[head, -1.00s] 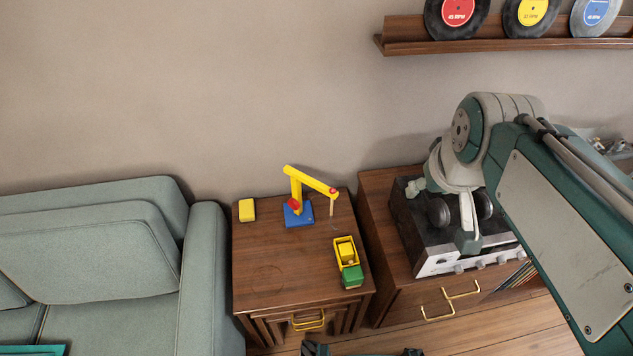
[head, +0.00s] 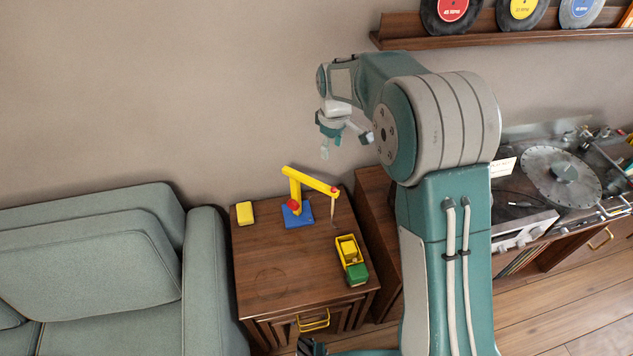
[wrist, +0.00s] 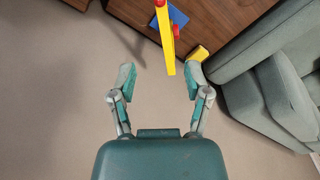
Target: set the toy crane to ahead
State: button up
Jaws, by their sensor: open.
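The toy crane (head: 296,192) stands upright near the back of the small wooden table, with a blue base, a yellow mast and a yellow boom. In the head view the boom slants down to the right, to a red tip with a thin line hanging from it. My gripper (head: 346,145) is open and empty, above and to the right of the crane and apart from it. In the wrist view the crane's boom (wrist: 166,40) reaches between the open fingers (wrist: 159,75); I see no contact.
The wooden table (head: 262,280) also holds a yellow block (head: 244,212) at the left and a yellow-green toy truck (head: 352,262) at the right. A green sofa (head: 100,260) is on the left. A turntable (head: 565,175) is on the right, below a record shelf (head: 520,38).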

jog(key=n, duration=0.1)
send_near(320, 184)
jog(key=shift+g, duration=0.3)
jog(key=f, duration=0.9)
jog(key=shift+w+a+f, duration=0.1)
jog(key=shift+w+f, duration=0.15)
jog(key=shift+f, duration=0.05)
grip_shut()
